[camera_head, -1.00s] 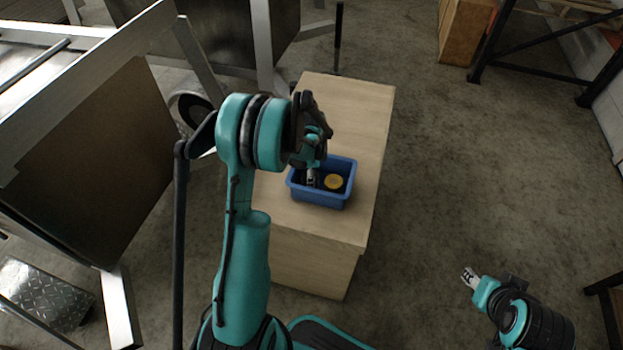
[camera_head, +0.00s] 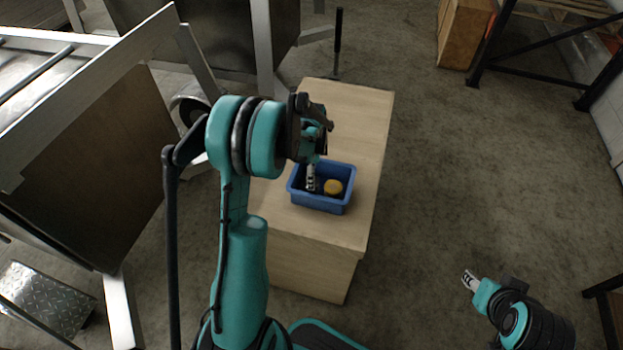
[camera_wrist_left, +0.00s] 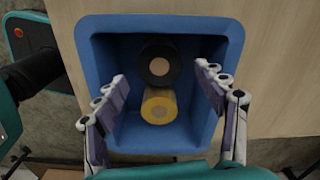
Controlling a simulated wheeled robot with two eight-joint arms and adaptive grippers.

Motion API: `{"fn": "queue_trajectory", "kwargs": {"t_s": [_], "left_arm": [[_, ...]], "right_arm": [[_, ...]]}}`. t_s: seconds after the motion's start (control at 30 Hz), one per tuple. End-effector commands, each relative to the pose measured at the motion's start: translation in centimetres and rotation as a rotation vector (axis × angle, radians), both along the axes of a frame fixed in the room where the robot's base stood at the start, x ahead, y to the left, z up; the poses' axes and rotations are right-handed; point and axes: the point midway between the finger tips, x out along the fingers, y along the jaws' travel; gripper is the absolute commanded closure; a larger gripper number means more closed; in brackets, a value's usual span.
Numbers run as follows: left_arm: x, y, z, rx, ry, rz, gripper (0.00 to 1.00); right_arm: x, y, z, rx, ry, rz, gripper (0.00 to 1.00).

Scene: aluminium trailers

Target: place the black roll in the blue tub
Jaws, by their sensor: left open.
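The blue tub (camera_head: 321,203) stands on the wooden table; it also shows in the left wrist view (camera_wrist_left: 88,45). The black roll (camera_wrist_left: 160,66) lies inside the tub, beside a yellow roll (camera_wrist_left: 159,105). In the head view the yellow roll (camera_head: 333,187) shows in the tub, and the black roll is not clearly seen. My left gripper (camera_wrist_left: 163,75) is open over the tub, its fingers apart on either side of the rolls and touching neither. In the head view my left gripper (camera_head: 311,180) is partly hidden by its own arm. My right gripper (camera_head: 467,277) hangs over the floor, away from the table.
The wooden table (camera_head: 350,115) has bare top behind and in front of the tub. Metal trailer parts (camera_head: 90,150) stand close on the left. A wooden box (camera_head: 459,35) and a black rack (camera_head: 530,70) stand at the back right.

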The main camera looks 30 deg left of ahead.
Motion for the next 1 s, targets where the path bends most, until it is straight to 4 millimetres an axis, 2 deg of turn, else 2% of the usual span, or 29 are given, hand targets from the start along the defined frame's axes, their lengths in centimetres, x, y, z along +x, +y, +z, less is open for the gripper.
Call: {"fn": "queue_trajectory", "kwargs": {"t_s": [0.03, 0.2, 0.43, 0.57, 0.67, 0.8, 1.0], "left_arm": [[0.0, 0.0, 1.6, 0.0, 0.0, 0.0, 0.29], [-0.1, 0.0, 5.0, 0.0, 0.0, 0.0, 0.29], [-0.1, -0.1, 7.3, 0.0, -0.003, 0.006, 0.29], [-0.9, -1.4, 9.5, 0.009, -0.039, 0.067, 0.29], [-2.5, -3.4, 12.5, 0.014, -0.101, 0.173, 0.29], [-5.8, -6.7, 16.6, -0.002, -0.214, 0.369, 0.29], [-11.3, -10.8, 20.0, -0.086, -0.373, 0.647, 0.29]], "right_arm": [[0.0, 0.0, 0.8, 0.0, 0.0, 0.0, 0.6], [0.0, 0.0, 1.9, 0.0, 0.0, 0.0, 0.6], [0.0, 0.0, 2.5, 0.0, 0.0, 0.0, 0.6], [0.0, 0.0, 2.5, 0.0, 0.0, 0.0, 0.6], [0.0, 0.0, 2.4, 0.0, 0.0, 0.0, 0.6], [0.0, 0.0, 2.4, 0.0, 0.0, 0.0, 0.6], [0.0, 0.0, 2.4, 0.0, 0.0, 0.0, 0.6]]}}
